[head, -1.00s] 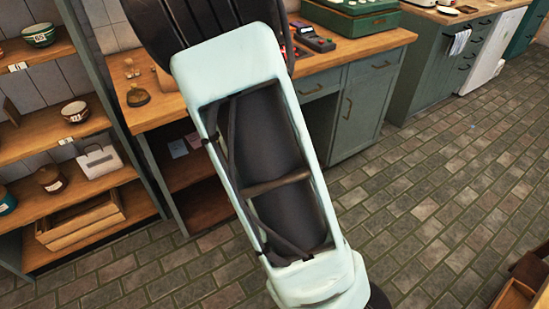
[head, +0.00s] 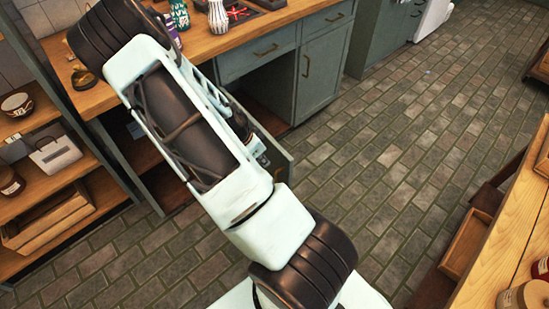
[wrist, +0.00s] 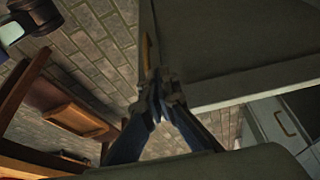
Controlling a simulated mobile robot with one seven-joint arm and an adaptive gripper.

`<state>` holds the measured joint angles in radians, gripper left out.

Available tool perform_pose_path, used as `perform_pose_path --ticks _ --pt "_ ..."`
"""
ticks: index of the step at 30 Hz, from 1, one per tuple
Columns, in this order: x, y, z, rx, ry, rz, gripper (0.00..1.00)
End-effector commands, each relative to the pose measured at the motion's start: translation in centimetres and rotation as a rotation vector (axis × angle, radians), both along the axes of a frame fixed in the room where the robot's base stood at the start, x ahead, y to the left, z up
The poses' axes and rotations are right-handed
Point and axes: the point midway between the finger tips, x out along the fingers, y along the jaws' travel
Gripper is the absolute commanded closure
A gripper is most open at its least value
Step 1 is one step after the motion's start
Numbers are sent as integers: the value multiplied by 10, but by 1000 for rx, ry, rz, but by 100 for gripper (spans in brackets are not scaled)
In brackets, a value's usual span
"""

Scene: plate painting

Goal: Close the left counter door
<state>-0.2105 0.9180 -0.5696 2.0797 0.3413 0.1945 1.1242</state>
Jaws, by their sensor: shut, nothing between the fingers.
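The left counter door (head: 278,150) is a grey-green panel that stands open, swung out from the counter into the aisle. Most of it is hidden behind my arm in the head view. In the wrist view the door (wrist: 215,45) fills the upper middle and right, with a brass handle (wrist: 146,55) at its left side. My gripper (wrist: 158,88) is shut and empty, its tips close to the door's edge; I cannot tell whether they touch it. In the head view my gripper is mostly hidden by the arm.
The wooden counter top (head: 215,40) carries pots and tools. The right counter door (head: 322,70) is shut, below drawers. Open shelves (head: 95,205) stand at left, and a wooden table (head: 505,235) at lower right. The brick floor (head: 400,150) between is clear.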

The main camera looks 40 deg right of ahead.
Motion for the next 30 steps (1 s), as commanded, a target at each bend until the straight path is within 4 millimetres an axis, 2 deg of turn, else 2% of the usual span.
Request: perform_pose_path --ticks 2,6,12,30 --pt "-2 -8 -19 0 3 -3 100" --pt "-1 -27 -16 0 -3 -4 100" --pt "-1 -43 -16 0 -1 0 100" --pt "-2 -51 -16 0 -2 8 100"
